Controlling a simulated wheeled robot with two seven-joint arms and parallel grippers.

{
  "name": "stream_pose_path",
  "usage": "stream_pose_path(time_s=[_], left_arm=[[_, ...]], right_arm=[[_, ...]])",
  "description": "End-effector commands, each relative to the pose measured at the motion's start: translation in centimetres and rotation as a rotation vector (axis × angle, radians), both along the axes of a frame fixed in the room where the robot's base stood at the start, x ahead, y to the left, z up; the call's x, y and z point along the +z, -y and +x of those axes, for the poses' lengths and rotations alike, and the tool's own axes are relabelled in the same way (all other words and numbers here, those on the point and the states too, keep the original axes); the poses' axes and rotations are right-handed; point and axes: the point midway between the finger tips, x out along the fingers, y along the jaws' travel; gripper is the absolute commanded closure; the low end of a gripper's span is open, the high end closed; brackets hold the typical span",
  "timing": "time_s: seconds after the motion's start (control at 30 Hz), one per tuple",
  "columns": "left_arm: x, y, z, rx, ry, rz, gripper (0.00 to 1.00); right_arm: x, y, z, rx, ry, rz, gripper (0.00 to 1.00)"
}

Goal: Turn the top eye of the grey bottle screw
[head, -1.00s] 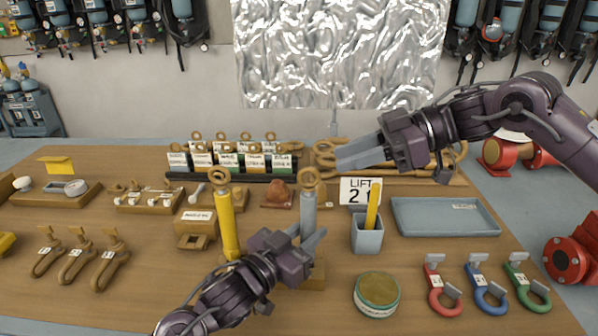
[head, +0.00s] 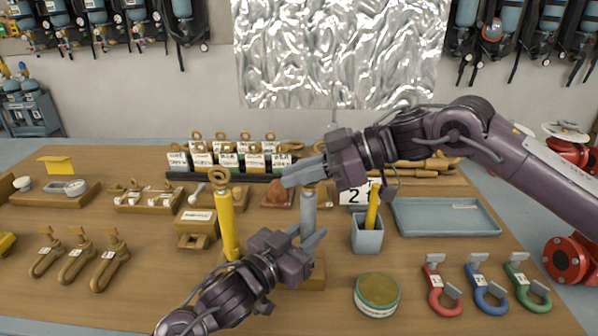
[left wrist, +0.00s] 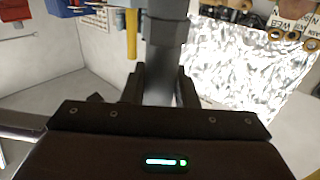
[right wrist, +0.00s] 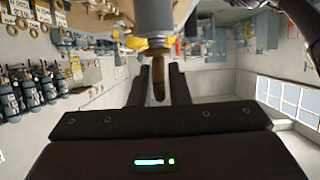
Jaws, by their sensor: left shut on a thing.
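The grey bottle screw (head: 308,207) stands upright on a wooden block at the middle of the table. My left gripper (head: 307,236) is shut on its grey body; the left wrist view shows the body (left wrist: 160,88) between the fingers. My right gripper (head: 292,177) is at the top of the screw, fingers pointing left, and hides the top eye in the head view. In the right wrist view the brown top eye (right wrist: 158,80) shows edge-on between the right fingers, with a gap on each side, so that gripper looks open.
A yellow bottle screw (head: 226,222) stands close on the left. A grey cup (head: 367,240) with a yellow stick is close on the right, near a number sign (head: 354,196). A round tin (head: 377,293), coloured shackles and a blue-grey tray (head: 445,217) lie further right.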

Motion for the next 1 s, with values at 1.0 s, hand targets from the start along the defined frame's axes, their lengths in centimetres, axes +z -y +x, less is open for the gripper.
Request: stream_pose_path(time_s=[1.0], left_arm=[[0.02,0.01,-0.02,-0.001,0.001,0.000,1.00]], right_arm=[[-0.21,-0.06,-0.53,0.378,-0.004,-0.010,1.00]])
